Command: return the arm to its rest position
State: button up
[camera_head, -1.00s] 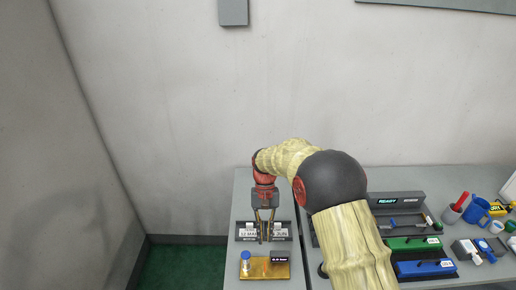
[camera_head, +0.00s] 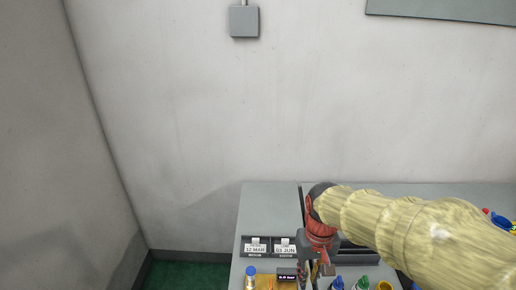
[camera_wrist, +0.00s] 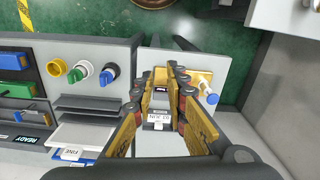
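My gripper (camera_head: 315,276) hangs above the grey bench (camera_head: 262,205), at the lower edge of the head view. In the wrist view (camera_wrist: 168,78) its fingers stand apart with a gap between them, and I see nothing held. My arm reaches in from the right, bent, and covers much of the bench. A date stand (camera_head: 269,246) reading 12 MAR and 03 JUN is left of the gripper. A brass block (camera_head: 265,282) with a blue knob (camera_head: 250,277) and a small 0.0 bar display (camera_head: 287,274) is also to its left.
Blue (camera_head: 337,284), green (camera_head: 362,284) and yellow (camera_head: 384,286) knobs stand just right of the gripper. A READY display (camera_wrist: 33,138) and a tray area show in the wrist view. A grey wall box (camera_head: 244,21) hangs above. Space above the bench's left part is clear.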

jog(key=s+d+r+t+b, duration=0.1)
jog(key=s+d+t+b, duration=0.1)
jog(key=s+b, duration=0.2)
jog(key=s+d+r+m+t+b, duration=0.1)
jog(key=s+d+r+t+b, duration=0.1)
jog(key=s, duration=0.5)
jog(key=shift+s+d+t+b, duration=0.25)
jog(key=shift+d+t+b, duration=0.55)
jog(key=shift+d+b, duration=0.1)
jog(key=shift+r, duration=0.15)
dwell(2.3)
